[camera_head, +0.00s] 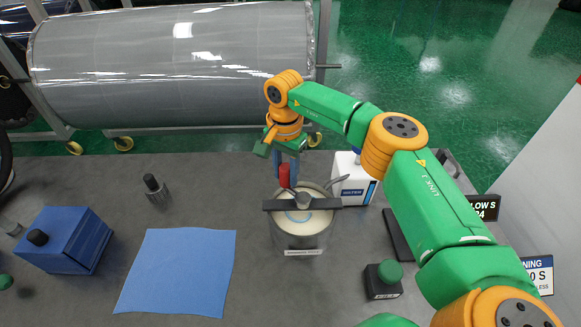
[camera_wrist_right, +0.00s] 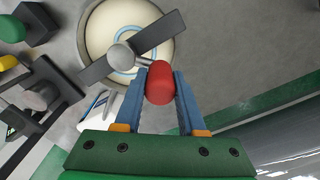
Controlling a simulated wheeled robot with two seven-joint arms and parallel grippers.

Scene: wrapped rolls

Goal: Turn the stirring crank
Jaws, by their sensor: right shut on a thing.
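A metal pot (camera_head: 302,238) of cream-coloured contents with a blue ring stands on the grey table. A dark bar (camera_head: 322,203) crosses its top, with a round grey hub (camera_head: 303,199) in the middle. A crank arm runs from the hub to a red handle (camera_head: 284,176) on the pot's far side. My right gripper (camera_head: 287,170) reaches down from above, shut on the red handle. In the right wrist view the red handle (camera_wrist_right: 159,84) sits between the two blue fingers, beside the hub (camera_wrist_right: 121,56). My left gripper is not in view.
A white labelled container (camera_head: 352,182) stands close right of the pot. A green-topped button box (camera_head: 384,279) is at the front right. A blue cloth (camera_head: 178,272), blue box (camera_head: 65,240) and small weight (camera_head: 155,188) lie left. A large wrapped roll (camera_head: 170,65) stands beyond the table.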

